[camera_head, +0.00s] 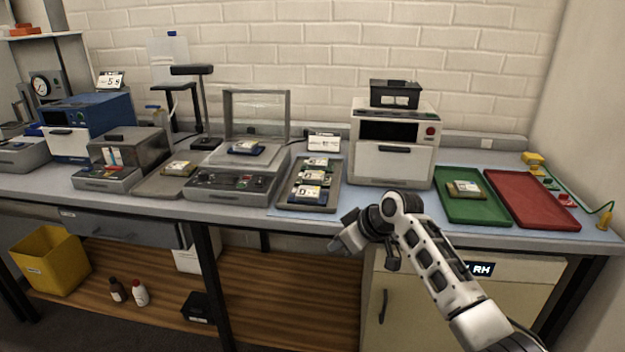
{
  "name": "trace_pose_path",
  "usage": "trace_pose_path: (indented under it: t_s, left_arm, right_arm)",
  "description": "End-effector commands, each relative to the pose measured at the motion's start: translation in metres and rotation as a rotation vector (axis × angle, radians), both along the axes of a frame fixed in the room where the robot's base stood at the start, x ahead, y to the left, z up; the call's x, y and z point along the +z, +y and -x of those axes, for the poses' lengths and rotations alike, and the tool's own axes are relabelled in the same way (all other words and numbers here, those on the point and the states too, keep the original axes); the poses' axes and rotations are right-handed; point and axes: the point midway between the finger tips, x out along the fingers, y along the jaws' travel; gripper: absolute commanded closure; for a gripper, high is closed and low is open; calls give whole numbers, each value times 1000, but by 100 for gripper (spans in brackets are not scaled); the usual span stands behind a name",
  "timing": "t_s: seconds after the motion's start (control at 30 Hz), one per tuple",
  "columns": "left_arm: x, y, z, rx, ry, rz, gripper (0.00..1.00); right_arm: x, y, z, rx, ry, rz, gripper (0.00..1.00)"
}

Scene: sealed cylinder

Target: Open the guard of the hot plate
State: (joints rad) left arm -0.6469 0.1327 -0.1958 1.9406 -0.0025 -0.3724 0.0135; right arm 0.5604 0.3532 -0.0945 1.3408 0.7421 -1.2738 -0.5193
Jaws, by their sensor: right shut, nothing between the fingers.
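The grey unit with a front control panel (232,184), which looks like the hot plate, stands mid-bench. A framed clear panel (257,115), apparently its guard, stands upright at its rear edge, raised off the top. A small circuit board (245,148) lies on the exposed top. My right gripper (340,246) is shut and empty in front of the bench edge, right of the unit and well apart from it. My left gripper is not in view.
A dark tray (283,197) with several boards lies right of the unit. A white oven (424,159), a green tray (452,209) and a red tray (530,200) stand further right. A smoky-lidded box (130,147) and a blue device (100,117) are left.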

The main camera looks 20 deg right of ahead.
Motion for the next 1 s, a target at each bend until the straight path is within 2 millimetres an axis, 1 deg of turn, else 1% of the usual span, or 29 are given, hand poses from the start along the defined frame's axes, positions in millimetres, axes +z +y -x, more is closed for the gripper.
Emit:
trace_pose_path:
  t_s: [0.1, 0.2, 0.3, 0.4, 0.43, 0.47, 0.57, 0.67, 0.7, 0.77, 0.8, 0.87, 0.9, 0.97, 1.0]
  left_arm:
    - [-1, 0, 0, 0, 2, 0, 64]
    - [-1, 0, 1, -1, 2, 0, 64]
    - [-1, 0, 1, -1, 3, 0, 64]
    - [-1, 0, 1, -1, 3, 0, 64]
    - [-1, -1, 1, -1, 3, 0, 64]
    - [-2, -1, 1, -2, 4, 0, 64]
    - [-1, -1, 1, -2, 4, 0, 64]
    - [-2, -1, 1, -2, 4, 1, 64]
    - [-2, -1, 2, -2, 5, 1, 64]
    - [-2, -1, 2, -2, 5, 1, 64]
    - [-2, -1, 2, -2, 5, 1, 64]
    - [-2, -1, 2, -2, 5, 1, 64]
    - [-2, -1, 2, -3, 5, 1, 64]
    - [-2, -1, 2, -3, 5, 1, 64]
    - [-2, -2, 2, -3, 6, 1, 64]
  right_arm:
    - [7, -23, -25, -165, -137, 57, 100]
    - [20, -42, -41, -282, -273, 97, 100]
    - [34, -55, -52, -367, -417, 126, 100]
    - [40, -58, -52, -412, -555, 143, 100]
    - [39, -56, -49, -417, -593, 145, 100]
    - [34, -51, -43, -415, -625, 144, 100]
    - [7, -31, -16, -390, -664, 129, 100]
    - [-29, -9, 19, -362, -632, 107, 100]
    - [-44, 1, 35, -350, -609, 97, 100]
    - [-70, 16, 65, -334, -564, 79, 100]
    - [-86, 27, 87, -325, -527, 65, 100]
    - [-110, 43, 123, -314, -467, 42, 100]
    - [-124, 53, 149, -308, -427, 26, 100]
    - [-140, 68, 188, -305, -366, 2, 100]
    - [-149, 76, 212, -303, -329, -13, 100]
